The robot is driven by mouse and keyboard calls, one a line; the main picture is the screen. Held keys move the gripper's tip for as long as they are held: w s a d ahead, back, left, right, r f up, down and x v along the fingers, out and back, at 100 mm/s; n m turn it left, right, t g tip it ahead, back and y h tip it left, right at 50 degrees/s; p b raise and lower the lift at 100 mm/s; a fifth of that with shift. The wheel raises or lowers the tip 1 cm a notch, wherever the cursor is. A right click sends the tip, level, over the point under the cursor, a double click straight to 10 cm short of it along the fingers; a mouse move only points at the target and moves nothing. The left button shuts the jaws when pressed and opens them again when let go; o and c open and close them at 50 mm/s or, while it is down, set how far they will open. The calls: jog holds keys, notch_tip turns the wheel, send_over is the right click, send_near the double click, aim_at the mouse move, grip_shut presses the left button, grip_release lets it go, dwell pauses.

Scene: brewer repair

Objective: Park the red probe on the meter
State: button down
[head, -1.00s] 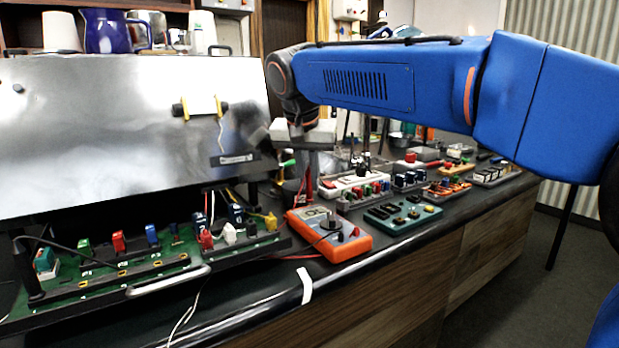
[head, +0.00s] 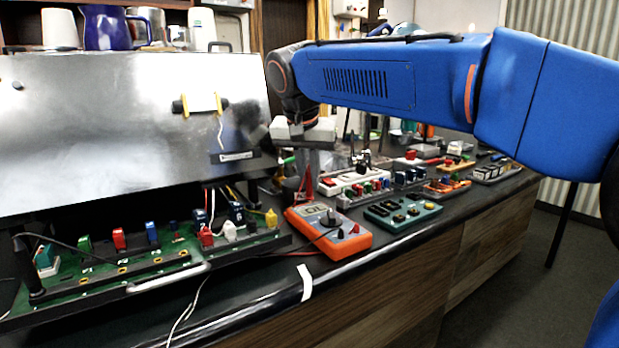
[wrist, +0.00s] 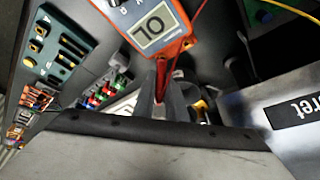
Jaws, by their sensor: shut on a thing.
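The orange meter (head: 349,246) lies on the dark counter with its display and dial facing up. In the wrist view the meter (wrist: 180,42) is at the top centre, its display close to my fingers. My gripper (head: 303,192) points down just behind the meter's far edge. It is shut on the red probe, which shows in the wrist view (wrist: 160,80) as a red strip between the fingers (wrist: 160,98). A red lead runs up past the meter's side. Whether the probe touches the meter is hidden.
An open brewer with a green board (head: 120,262) and coloured connectors stands at left under a raised metal lid (head: 120,130). A teal tray (head: 403,213) and a white power strip (head: 350,181) lie right of and behind the meter. The counter's front edge is close.

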jog(key=shift+f, duration=0.6)
dwell(1.5)
jog(key=c, duration=1.7)
grip_release()
jog(key=v, duration=1.7)
jog(key=shift+s+r, duration=0.15)
jog(key=shift+s, duration=0.05)
jog(key=s+d+f+n, duration=0.1)
jog(key=s+d+f, duration=0.3)
jog(key=d+f, duration=0.55)
jog(key=s+d+f+n, duration=0.1)
jog(key=s+d+f, duration=0.4)
jog(key=d, duration=0.7)
jog(key=shift+n+t+y, duration=0.3)
jog(key=shift+y, duration=0.2)
jog(key=s+d+f, duration=0.3)
jog(key=s+f, duration=0.2)
jog(key=f, duration=0.3)
jog(key=s+d+f, duration=0.3)
jog(key=s+f, duration=0.1)
jog(key=f, duration=0.5)
jog(key=s+d+f, duration=0.3)
jog(key=s+f, duration=0.2)
jog(key=f, duration=0.3)
jog(key=shift+s+d+f, duration=0.2)
jog(key=shift+s+d, duration=0.15)
